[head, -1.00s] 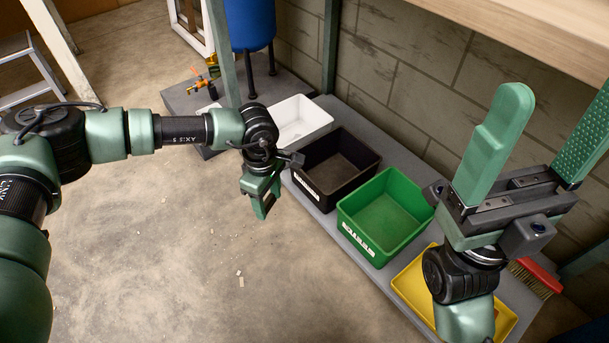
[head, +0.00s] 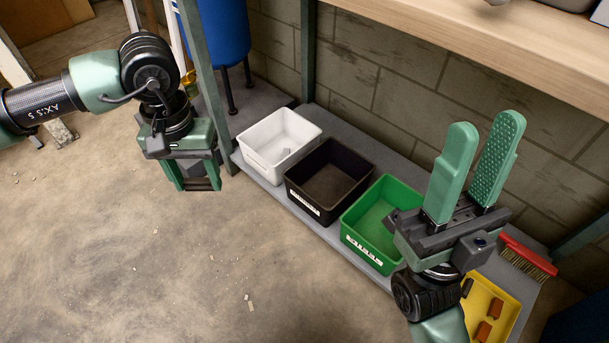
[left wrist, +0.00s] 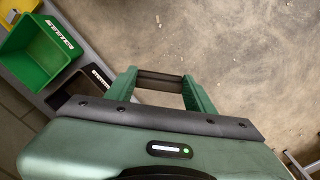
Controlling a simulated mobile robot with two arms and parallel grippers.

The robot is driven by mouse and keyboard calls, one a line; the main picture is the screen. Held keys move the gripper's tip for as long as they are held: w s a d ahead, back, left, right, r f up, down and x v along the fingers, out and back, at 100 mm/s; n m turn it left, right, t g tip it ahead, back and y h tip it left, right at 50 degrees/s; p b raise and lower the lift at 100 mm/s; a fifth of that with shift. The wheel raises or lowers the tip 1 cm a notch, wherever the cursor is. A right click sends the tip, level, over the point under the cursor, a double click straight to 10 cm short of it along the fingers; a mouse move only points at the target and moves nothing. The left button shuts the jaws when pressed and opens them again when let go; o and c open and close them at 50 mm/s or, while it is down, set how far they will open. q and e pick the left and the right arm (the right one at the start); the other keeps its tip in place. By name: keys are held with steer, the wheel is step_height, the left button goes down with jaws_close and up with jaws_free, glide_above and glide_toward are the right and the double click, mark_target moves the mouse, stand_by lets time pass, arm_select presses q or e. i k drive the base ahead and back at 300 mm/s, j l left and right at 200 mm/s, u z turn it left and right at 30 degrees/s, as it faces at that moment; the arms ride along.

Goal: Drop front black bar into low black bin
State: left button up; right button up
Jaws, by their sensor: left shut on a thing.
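A black bar (left wrist: 160,80) is gripped crosswise between the fingertips of my left gripper (head: 197,183). The bar also shows as a dark strip at the fingertips in the head view (head: 203,184). My left gripper points down above the bare floor, left of the bins. The low black bin (head: 338,182) stands on the grey low shelf between the white and green bins. Its inside looks empty. It is partly in view in the left wrist view (left wrist: 85,84), left of my gripper. My right gripper (head: 486,123) is open, empty and points up, in front of the green bin's right side.
On the low shelf (head: 250,178) stand a white bin (head: 270,150), a green bin (head: 375,215) and a yellow bin (head: 510,305) with brown pieces. A red brush (head: 528,257) lies at the right. A wooden worktop (head: 480,45) overhangs behind.

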mark_target(322, 192)
steer(key=i+j+z, duration=0.25)
steer(key=j, duration=0.2)
steer(key=j+z, duration=0.25)
steer(key=j, duration=0.25)
steer(key=j+z, duration=0.25)
steer(key=j, duration=0.25)
steer(key=i+l+z, duration=0.1)
steer(key=i+z, duration=0.45)
steer(key=z, duration=0.15)
